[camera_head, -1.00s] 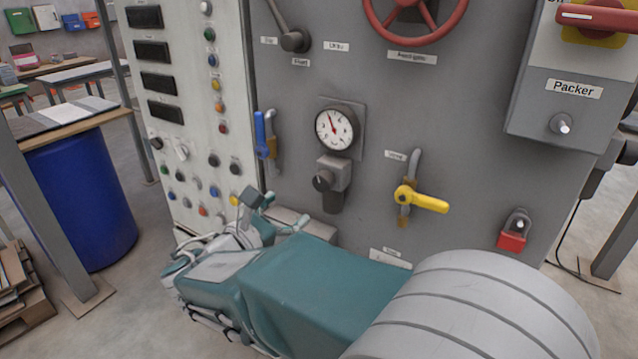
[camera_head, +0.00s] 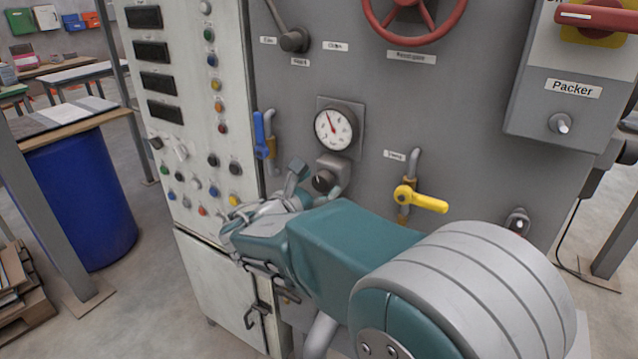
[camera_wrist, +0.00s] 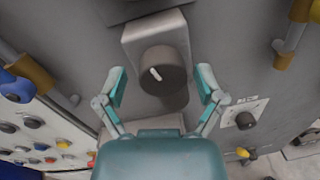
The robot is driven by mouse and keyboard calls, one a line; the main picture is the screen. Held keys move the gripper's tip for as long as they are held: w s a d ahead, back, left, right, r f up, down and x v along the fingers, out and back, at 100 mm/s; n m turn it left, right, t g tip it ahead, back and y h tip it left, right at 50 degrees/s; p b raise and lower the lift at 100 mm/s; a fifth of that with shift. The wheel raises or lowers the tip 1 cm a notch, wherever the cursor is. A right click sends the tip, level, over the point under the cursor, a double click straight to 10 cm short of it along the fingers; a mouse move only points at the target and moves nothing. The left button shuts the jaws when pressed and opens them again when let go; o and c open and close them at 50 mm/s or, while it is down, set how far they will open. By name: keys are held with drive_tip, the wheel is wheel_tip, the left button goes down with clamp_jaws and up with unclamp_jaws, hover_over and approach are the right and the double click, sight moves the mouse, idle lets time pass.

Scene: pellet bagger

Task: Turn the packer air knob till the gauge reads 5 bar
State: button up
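The dark round air knob (camera_head: 324,181) sits on a grey regulator body below the white-faced gauge (camera_head: 338,129). The gauge's red needle points up and slightly left; its numbers are too small to read. In the wrist view the knob (camera_wrist: 163,72) faces me, with a short white mark tilted up and left. My gripper (camera_wrist: 161,88) is open, its teal-padded fingers on either side of the knob with gaps to both. In the head view my gripper (camera_head: 316,178) is at the knob and partly hides it.
A blue-handled valve (camera_head: 262,136) is to the left of the gauge. A yellow lever valve (camera_head: 421,199) is to the right of the knob. The button panel (camera_head: 190,110) is at the left, a red handwheel (camera_head: 415,15) above, and the Packer box (camera_head: 570,90) at the right.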

drive_tip(key=c, duration=0.7)
drive_tip(key=shift+m, duration=0.3)
drive_tip(key=shift+r+m, duration=0.15)
drive_tip(key=shift+m, duration=2.35)
drive_tip(key=o, duration=1.1)
drive_tip(key=shift+o, duration=0.2)
drive_tip(key=shift+s, duration=0.1)
